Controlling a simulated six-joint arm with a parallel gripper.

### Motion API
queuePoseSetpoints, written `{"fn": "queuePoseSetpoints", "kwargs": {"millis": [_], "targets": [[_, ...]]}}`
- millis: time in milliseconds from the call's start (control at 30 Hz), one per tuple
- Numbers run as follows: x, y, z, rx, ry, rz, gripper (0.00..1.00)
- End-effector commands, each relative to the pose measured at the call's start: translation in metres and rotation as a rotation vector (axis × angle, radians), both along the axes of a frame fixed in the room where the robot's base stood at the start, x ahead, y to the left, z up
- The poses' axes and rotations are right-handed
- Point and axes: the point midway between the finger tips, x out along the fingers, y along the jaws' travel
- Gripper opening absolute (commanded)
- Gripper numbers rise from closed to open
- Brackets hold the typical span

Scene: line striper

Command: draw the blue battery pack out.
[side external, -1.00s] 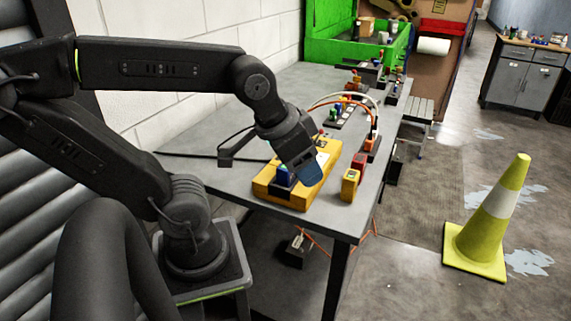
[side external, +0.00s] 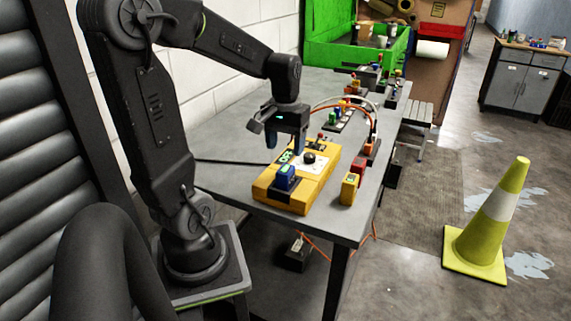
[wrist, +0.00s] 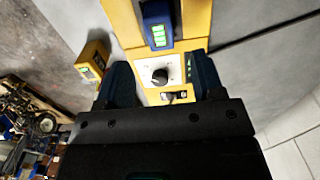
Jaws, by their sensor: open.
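The blue battery pack (side external: 287,176) sits in a dark holder at the near end of the yellow line striper unit (side external: 318,187). In the wrist view the pack (wrist: 157,24) shows at the top, with green marks on its face. My gripper (side external: 285,150) is open and empty, pointing down above the unit, behind the pack in the side view. In the wrist view the two fingers (wrist: 162,84) stand apart, with the white panel and its black knob (wrist: 160,76) between them. The pack lies beyond the fingertips and is not touched.
The table left of the unit is mostly clear.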

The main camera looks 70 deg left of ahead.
Motion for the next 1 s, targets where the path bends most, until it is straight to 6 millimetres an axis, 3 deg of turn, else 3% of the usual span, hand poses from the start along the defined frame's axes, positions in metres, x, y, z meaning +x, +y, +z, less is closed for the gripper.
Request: {"fn": "queuePoseSetpoints", "kwargs": {"millis": [600,1000], "targets": [[0.0,-0.001,-0.066,-0.001,0.001,-0.002,0.62],[0.0,-0.001,-0.075,0.001,-0.001,-0.002,0.62]]}}
